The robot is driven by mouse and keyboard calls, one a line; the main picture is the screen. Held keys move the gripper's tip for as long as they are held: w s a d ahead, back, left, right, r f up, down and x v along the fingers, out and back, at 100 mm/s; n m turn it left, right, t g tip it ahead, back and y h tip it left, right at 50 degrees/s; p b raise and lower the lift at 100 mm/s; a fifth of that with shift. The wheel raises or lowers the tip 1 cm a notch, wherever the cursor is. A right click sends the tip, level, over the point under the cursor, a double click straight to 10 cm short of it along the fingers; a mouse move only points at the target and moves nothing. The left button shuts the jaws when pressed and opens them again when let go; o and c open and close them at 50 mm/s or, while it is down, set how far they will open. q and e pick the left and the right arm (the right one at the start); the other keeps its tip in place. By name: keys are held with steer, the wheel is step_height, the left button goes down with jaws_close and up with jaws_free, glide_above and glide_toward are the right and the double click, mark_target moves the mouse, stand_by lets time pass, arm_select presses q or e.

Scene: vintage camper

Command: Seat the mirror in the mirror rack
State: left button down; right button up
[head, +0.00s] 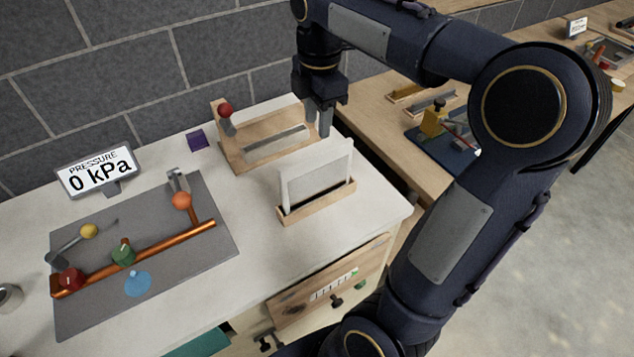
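A wooden base with a dark slot and two white uprights, which looks like the mirror rack (318,207), stands near the right end of the white worktop. A pale flat panel, which looks like the mirror (317,182), stands upright between the uprights. Whether its lower edge is fully down in the slot is hard to tell. My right gripper (325,122) points down just behind and above the panel, near its upper edge. It appears apart from the panel, and its finger gap is not clear. My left gripper is out of view.
A wooden fixture (238,152) with a red knob and a grey strip stands behind the rack. A grey board (205,248) with copper pipe and valves lies left, near a pressure display (97,171). Bare worktop separates board and rack.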

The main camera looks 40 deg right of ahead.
steer(key=s+a+f+m+t+y, duration=0.1)
steer(key=s+a+f+m+t, duration=0.1)
steer(key=s+a+f+m, duration=0.2)
steer(key=s+a+f+m+t+y, duration=0.2)
steer(key=s+a+f+m, duration=0.3)
steer(key=s+a+m, duration=0.3)
steer(key=shift+s+a+m+t+y, duration=0.35)
steer(key=shift+s+m+t, duration=0.35)
steer(key=shift+s+m, duration=1.8)
steer(key=shift+w+f+m, duration=0.1)
steer(key=shift+w+m, duration=0.4)
